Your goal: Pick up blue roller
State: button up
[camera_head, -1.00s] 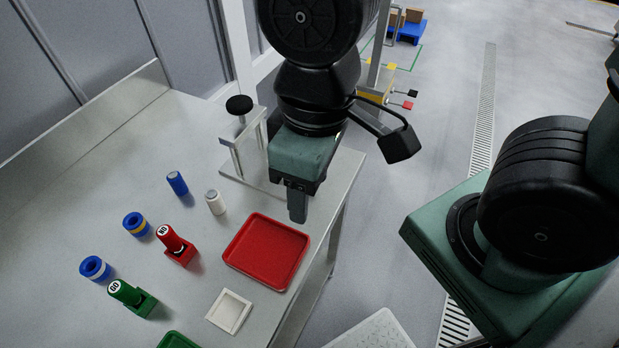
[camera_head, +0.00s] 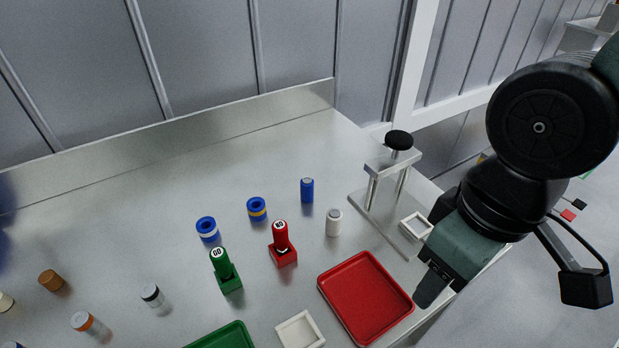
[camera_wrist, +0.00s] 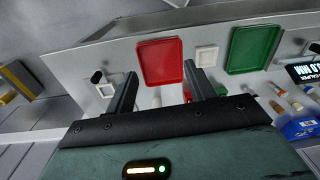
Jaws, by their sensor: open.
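The blue roller, a small upright blue cylinder with a grey top (camera_head: 307,190), stands on the metal table, left of the press. My gripper (camera_head: 430,290) is above the table's right edge, right of the red tray and well apart from the roller. In the wrist view my gripper (camera_wrist: 160,72) has its two fingers spread with nothing held between them. I cannot make out the blue roller in the wrist view.
A white cylinder (camera_head: 333,222) stands close to the roller. The press (camera_head: 398,185), red stamp (camera_head: 282,247), green stamp (camera_head: 224,272), two blue rings (camera_head: 257,209) and red tray (camera_head: 366,297) are nearby. The table behind the roller is clear.

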aim_at(307, 192)
jog(key=u, duration=2.35)
jog(key=k+j+z, duration=0.1)
jog(key=z, duration=1.6)
jog(key=i+l, duration=0.1)
jog(key=l, duration=0.2)
jog(key=i+l, duration=0.15)
jog(key=l, duration=0.15)
jog(key=i+l, duration=0.1)
jog(key=l, duration=0.25)
